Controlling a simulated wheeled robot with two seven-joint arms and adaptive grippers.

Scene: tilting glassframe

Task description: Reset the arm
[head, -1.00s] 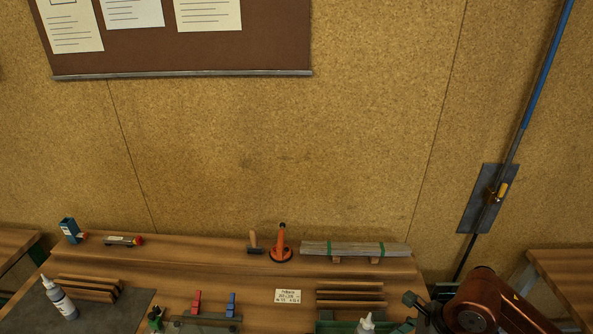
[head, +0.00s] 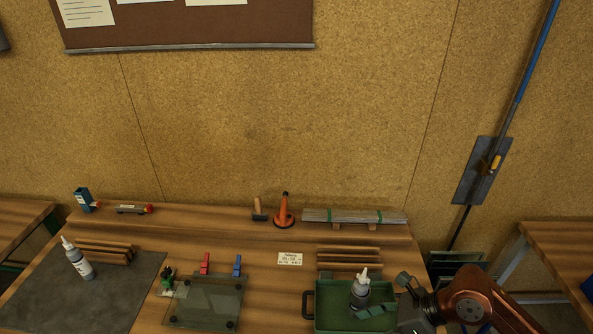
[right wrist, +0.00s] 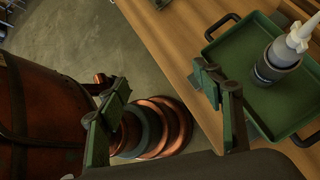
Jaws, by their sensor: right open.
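My right arm comes in at the lower right of the head view. Its gripper (head: 392,296) is at the right side of a green tray (head: 308,293) on the bench. In the right wrist view the two fingers of this gripper (right wrist: 165,95) are spread apart with nothing between them. The tray (right wrist: 262,25) and a bottle with a white nozzle (right wrist: 279,58) are to the right of the fingers there. In the head view the bottle (head: 360,289) stands upright in the tray. My left arm and gripper are not in view.
A glass pane (head: 205,300) with red and blue clamps lies left of the tray. A grey mat (head: 90,300) holds another bottle (head: 77,259) and wooden strips. An orange suction lifter (head: 284,212) and bundled strips (head: 355,216) stand at the back. Floor shows beyond the bench edge.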

